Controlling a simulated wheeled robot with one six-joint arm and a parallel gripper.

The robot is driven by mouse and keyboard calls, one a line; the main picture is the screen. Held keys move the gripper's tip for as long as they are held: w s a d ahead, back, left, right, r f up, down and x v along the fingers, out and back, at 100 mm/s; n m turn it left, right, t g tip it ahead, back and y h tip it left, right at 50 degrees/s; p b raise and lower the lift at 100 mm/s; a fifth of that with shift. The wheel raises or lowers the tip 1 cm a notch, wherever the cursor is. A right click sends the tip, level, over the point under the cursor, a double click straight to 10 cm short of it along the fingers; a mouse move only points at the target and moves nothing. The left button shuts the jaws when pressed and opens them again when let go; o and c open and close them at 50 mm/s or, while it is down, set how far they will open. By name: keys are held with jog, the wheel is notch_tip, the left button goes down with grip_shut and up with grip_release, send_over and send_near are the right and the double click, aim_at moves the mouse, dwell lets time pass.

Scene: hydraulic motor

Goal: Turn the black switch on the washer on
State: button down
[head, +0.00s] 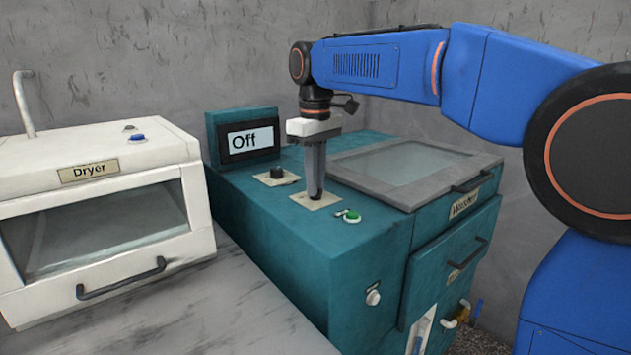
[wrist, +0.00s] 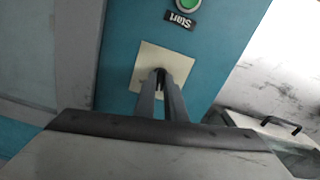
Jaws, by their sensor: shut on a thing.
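The teal washer (head: 300,248) stands in the middle of the head view, and its display (head: 250,139) reads "Off". My gripper (head: 315,192) points straight down onto a beige plate (head: 328,203) on the washer's top. In the wrist view, my gripper (wrist: 160,80) has its fingertips together over the middle of the same plate (wrist: 148,60). They are shut on a small dark part there, the black switch (wrist: 159,72), which is mostly hidden by the fingers. The switch's angle cannot be told.
Another black knob (head: 277,172) sits on a plate behind my gripper. A green button (head: 351,216) lies just in front; its "Start" label (wrist: 181,20) shows in the wrist view. A grey-framed lid (head: 460,180) is right. A white dryer (head: 110,165) stands left.

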jog(key=m, duration=0.5)
jog(key=shift+m, duration=0.3)
jog(key=m, duration=0.5)
jog(key=shift+m, duration=0.4)
jog(key=c, duration=1.8)
grip_release()
jog(key=shift+r, duration=0.15)
notch_tip(320, 180, up, 17)
jog(key=shift+r, duration=0.1)
